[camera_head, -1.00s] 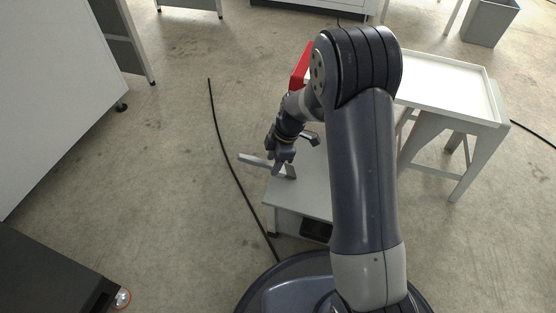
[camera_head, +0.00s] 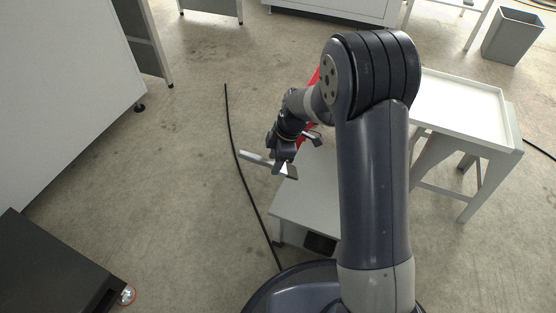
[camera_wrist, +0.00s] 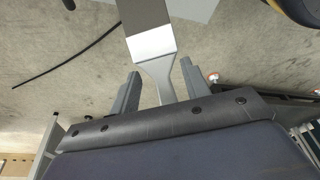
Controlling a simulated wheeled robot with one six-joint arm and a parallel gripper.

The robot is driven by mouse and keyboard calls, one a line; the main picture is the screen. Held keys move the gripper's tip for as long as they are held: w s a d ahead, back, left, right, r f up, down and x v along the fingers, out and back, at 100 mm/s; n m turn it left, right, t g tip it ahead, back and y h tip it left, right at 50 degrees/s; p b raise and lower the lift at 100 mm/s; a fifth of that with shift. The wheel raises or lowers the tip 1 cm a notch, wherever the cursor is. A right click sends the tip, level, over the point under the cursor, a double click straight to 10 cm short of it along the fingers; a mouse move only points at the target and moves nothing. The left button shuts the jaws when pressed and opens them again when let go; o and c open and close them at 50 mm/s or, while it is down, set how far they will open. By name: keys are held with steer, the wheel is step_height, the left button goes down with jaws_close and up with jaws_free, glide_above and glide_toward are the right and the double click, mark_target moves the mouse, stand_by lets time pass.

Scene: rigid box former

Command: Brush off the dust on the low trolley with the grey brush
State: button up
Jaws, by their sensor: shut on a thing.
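My gripper (camera_head: 283,168) is shut on the handle of the grey brush (camera_head: 254,158), above the left edge of the low trolley. In the wrist view the brush (camera_wrist: 152,45) shows a pale handle and ferrule and dark bristles pointing away from my gripper (camera_wrist: 159,88). The low trolley (camera_head: 303,200) has a flat light grey top, partly hidden by my arm. I cannot make out dust on its visible part. Whether the bristles touch the top cannot be told; they look apart from it.
A red object (camera_head: 308,130) stands at the trolley's far side, mostly behind my arm. A white tray-topped table (camera_head: 455,103) is to the right. A black cable (camera_head: 240,170) lies on the floor left of the trolley. Open floor extends left; a dark box (camera_head: 60,270) stands lower left.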

steer(key=shift+r+p, duration=0.7)
steer(key=shift+r, duration=0.65)
